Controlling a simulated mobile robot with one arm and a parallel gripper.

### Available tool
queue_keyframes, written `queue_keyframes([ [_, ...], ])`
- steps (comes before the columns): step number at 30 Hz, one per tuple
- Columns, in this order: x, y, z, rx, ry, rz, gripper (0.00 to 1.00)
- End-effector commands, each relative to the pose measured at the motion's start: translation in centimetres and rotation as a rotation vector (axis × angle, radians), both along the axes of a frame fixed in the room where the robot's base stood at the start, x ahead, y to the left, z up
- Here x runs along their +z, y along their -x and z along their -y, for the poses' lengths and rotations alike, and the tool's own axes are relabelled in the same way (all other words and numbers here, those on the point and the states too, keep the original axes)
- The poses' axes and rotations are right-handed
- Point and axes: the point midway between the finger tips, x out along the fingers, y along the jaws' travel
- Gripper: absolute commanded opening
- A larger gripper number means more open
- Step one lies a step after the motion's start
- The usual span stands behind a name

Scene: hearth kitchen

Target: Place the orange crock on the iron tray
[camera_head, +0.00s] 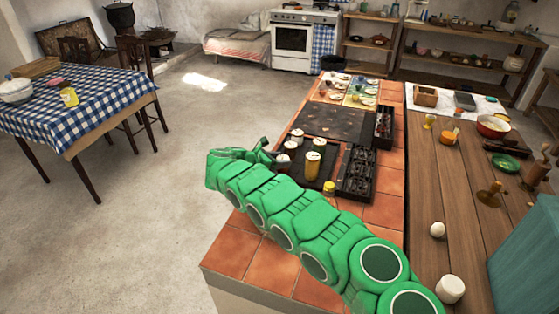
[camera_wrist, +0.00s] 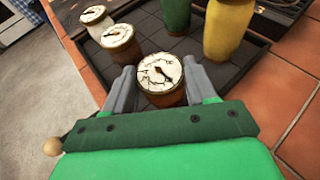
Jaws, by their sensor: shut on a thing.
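My gripper (camera_head: 268,153) is at the left edge of the tiled counter. In the wrist view my gripper (camera_wrist: 165,88) is shut on an orange-brown crock (camera_wrist: 165,98) with a cream, crackle-patterned lid, apparently the orange crock. It also shows beyond my gripper in the head view (camera_head: 283,159). A dark tray with a grid surface (camera_wrist: 206,72), which looks like the iron tray, lies just beyond and right of the crock. It also shows in the head view (camera_head: 318,182). The crock's base is hidden, so I cannot tell whether it touches the tray.
Two similar lidded crocks (camera_wrist: 118,38) (camera_wrist: 94,15) stand ahead on the left. A green jar (camera_wrist: 176,14) and a yellow jar (camera_wrist: 228,30) stand on the tray. A dark rack (camera_head: 357,172) lies right of it. Bare floor drops away left of the counter.

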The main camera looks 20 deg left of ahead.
Motion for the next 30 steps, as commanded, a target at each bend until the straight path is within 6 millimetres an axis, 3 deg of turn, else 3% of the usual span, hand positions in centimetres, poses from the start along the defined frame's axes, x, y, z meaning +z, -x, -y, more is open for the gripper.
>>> queue_keyframes([
  [4, -0.2, 0.0, 0.0, 0.0, 0.001, 0.001, 0.15],
  [5, -0.2, 0.0, 0.0, 0.0, 0.0, 0.0, 0.59],
  [9, -0.2, 0.0, 0.0, 0.0, -0.001, 0.001, 0.81],
  [20, 0.0, 0.0, 0.0, 0.0, -0.001, 0.001, 0.82],
  [30, 2.0, 3.6, -2.8, 0.002, 0.001, 0.002, 0.82],
])
